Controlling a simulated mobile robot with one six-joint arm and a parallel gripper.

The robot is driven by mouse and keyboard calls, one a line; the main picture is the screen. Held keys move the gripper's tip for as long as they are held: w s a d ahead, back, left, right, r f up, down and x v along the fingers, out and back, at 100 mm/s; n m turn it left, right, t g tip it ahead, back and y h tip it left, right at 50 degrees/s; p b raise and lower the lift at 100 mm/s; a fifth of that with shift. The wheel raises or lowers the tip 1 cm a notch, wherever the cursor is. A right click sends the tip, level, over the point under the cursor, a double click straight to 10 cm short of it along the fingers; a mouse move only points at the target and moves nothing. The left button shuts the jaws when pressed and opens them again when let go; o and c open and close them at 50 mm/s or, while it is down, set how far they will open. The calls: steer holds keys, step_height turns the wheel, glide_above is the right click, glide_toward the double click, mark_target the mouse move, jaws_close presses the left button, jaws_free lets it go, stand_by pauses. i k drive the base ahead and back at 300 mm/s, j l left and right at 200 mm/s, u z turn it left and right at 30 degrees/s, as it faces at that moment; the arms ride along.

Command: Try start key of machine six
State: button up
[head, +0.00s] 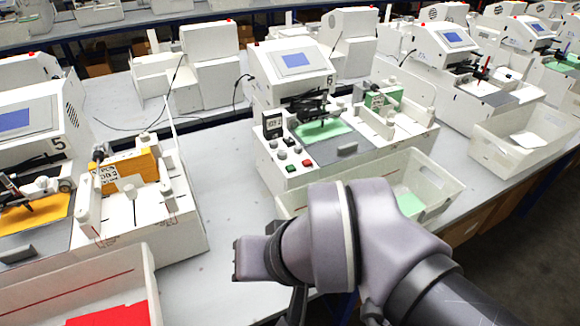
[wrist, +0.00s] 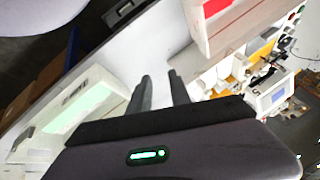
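Machine six (head: 292,62), a white plotter with a blue screen and a "6" on its side, stands on the bench in the middle of the head view. Its front left panel carries a green key (head: 291,168), a red key (head: 306,162) and several small knobs; labels there are too small to read. My arm is in front of the machine, and my gripper is mostly hidden behind it in the head view. In the wrist view my gripper (wrist: 159,76) has its two dark fingers apart with nothing between them, over the bench.
A white bin (head: 441,172) with a green sheet stands in front of machine six. Machine five (head: 40,112) is at the left, with a bin (head: 75,277) holding red material before it. Bare bench (head: 215,185) lies between the machines. A cable crosses the bench behind.

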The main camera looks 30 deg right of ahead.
mark_target(291, 168)
steer(key=i+z, duration=0.1)
steer(key=z, duration=0.35)
steer(key=i+z, duration=0.1)
steer(key=z, duration=0.3)
steer(key=i+z, duration=0.1)
steer(key=z, duration=0.35)
steer(key=i+j+z, duration=0.1)
steer(key=z, duration=0.35)
